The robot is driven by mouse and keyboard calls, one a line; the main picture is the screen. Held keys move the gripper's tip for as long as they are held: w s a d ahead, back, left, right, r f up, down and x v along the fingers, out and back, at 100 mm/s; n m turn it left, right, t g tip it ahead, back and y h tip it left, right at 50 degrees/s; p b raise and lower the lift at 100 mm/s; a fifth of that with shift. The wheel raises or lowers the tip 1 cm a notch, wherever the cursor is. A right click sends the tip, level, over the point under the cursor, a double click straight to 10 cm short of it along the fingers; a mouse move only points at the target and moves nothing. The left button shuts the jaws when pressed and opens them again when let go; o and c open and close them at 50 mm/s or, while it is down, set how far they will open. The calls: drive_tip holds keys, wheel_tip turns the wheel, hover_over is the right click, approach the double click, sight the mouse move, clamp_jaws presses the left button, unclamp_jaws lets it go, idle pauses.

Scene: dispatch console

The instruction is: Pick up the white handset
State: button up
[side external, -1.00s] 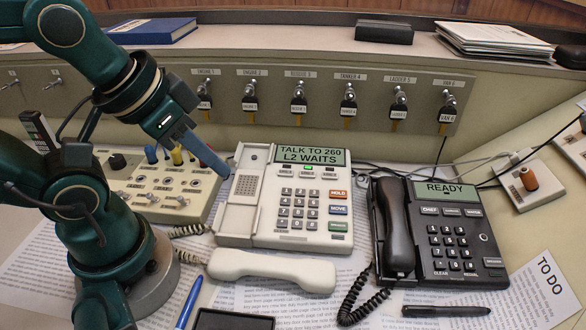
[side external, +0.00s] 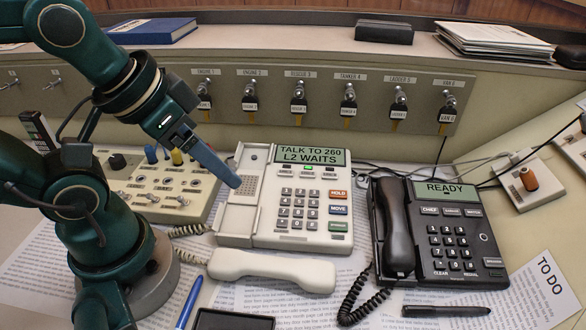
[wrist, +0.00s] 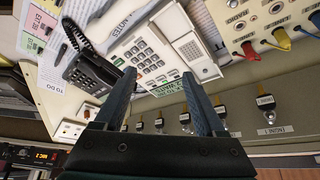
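The white handset (side external: 270,268) lies off its cradle on the papers in front of the white phone (side external: 290,235), lengthwise left to right. A coiled cord runs near its left end. The white phone's cradle (side external: 242,190) is empty. My gripper (side external: 237,182) points down and right, its tips over the cradle in the side view, behind and above the handset and apart from it. In the wrist view my gripper (wrist: 160,60) is open, with two separate fingers and nothing between them but the view of the white phone (wrist: 158,62).
A black phone (side external: 455,235) with its handset (side external: 396,228) in place stands at right. A switch box (side external: 160,185) stands left of the white phone. A key panel (side external: 325,98) runs behind. A blue pen (side external: 189,302) and a dark tray (side external: 233,320) lie in front.

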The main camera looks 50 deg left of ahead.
idle(0.3)
drive_tip(key=m+g, duration=0.4)
drive_tip(key=m, duration=0.4)
hover_over(271, 262)
drive_tip(key=w+a, duration=0.2)
wheel_tip(271, 262, down, 7)
drive_tip(key=f, duration=0.1)
drive_tip(key=s+d+f+g, duration=0.1)
drive_tip(key=f+m, duration=0.1)
drive_tip(key=shift+s+d+g, duration=0.3)
drive_tip(key=shift+s+d, duration=0.1)
drive_tip(key=shift+s+f, duration=0.15)
drive_tip(key=shift+f, duration=2.45)
clamp_jaws()
